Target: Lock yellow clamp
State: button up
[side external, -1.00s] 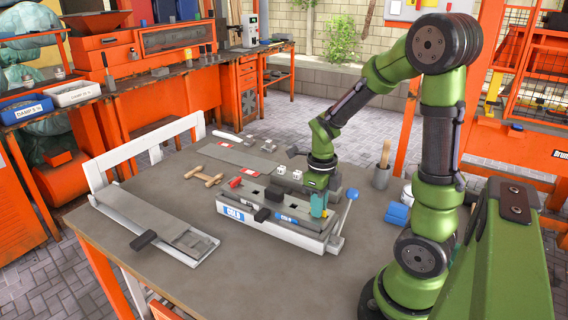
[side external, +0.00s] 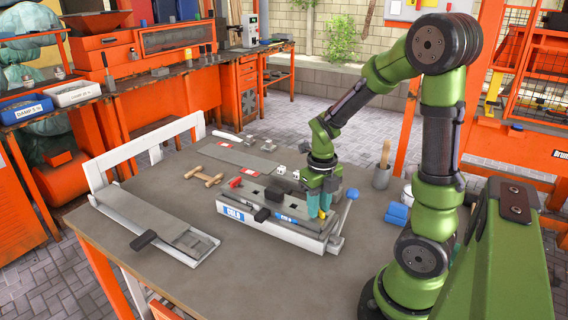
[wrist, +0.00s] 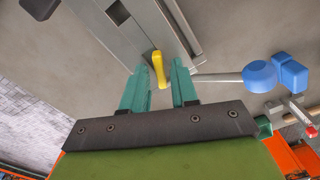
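The yellow clamp (wrist: 160,73) shows in the wrist view as a short yellow handle at the edge of the grey mould (wrist: 133,25). My gripper (wrist: 158,66) is open, with its teal fingertips on either side of the handle and gaps visible on both sides. In the side external view my gripper (side external: 318,212) points down at the right end of the mould, which carries a blue COLD label (side external: 235,214).
A lever with a blue ball knob (wrist: 260,75) sticks out right of the fingers; the knob (side external: 352,193) stands beside my gripper. A long flat mould (side external: 155,217) occupies the table's left.

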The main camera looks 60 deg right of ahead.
jog(key=shift+o, duration=1.1)
jog(key=shift+r, duration=0.15)
jog(key=shift+r, duration=3.4)
